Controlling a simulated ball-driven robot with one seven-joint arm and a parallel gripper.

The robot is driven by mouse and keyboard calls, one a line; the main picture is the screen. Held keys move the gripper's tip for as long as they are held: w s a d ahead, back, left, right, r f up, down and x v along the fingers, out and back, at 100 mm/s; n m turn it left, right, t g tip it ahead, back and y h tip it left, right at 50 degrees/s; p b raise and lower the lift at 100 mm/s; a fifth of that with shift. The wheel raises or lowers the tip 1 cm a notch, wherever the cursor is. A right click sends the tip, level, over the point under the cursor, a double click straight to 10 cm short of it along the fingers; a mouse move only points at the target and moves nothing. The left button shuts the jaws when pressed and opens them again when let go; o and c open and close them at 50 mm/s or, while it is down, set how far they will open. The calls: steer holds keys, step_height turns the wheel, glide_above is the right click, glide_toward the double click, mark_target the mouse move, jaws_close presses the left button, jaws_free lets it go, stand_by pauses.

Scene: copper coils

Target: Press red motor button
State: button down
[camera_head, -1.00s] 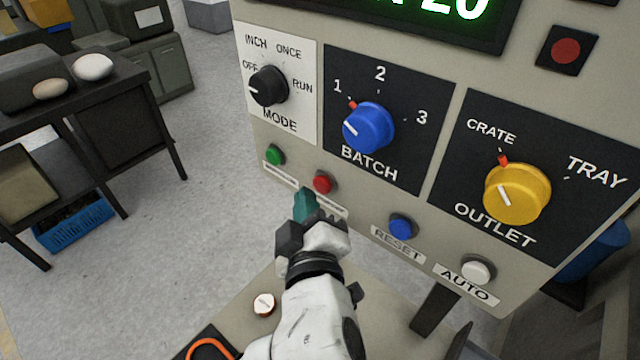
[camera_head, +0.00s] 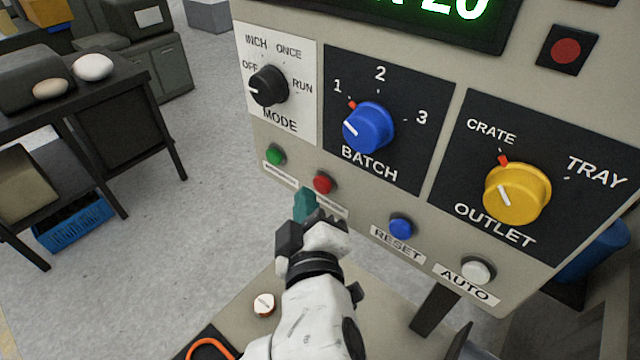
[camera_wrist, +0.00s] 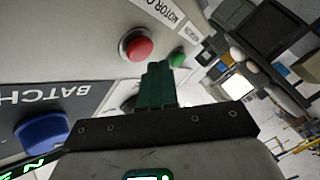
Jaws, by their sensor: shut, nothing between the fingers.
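The red motor button (camera_head: 323,182) is on the lower left of the grey control panel (camera_head: 350,212), right of a green button (camera_head: 275,155). A white label below the red button is partly hidden by my gripper. My gripper (camera_head: 303,194) has teal fingers, shut and empty, just below the red button in the head view. In the wrist view the red button (camera_wrist: 136,44) stands out from the panel, and the fingertips (camera_wrist: 157,68) are close beside it, seemingly apart from it. The green button (camera_wrist: 177,60) shows just beyond the fingertips.
The panel also bears a black MODE knob (camera_head: 268,86), a blue BATCH knob (camera_head: 368,127), a yellow OUTLET knob (camera_head: 517,193), a blue RESET button (camera_head: 401,227) and a white AUTO button (camera_head: 478,269). A dark table (camera_head: 140,80) stands left, across open floor.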

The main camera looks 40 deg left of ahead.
steer(key=shift+w, duration=0.1)
steer(key=shift+w, duration=0.35)
steer(key=shift+w+d, duration=0.1)
steer(key=shift+w, duration=0.4)
stand_by(0.7)
steer(key=shift+s, duration=0.95)
steer(key=s, duration=0.5)
steer(key=shift+a, duration=0.3)
stand_by(0.8)
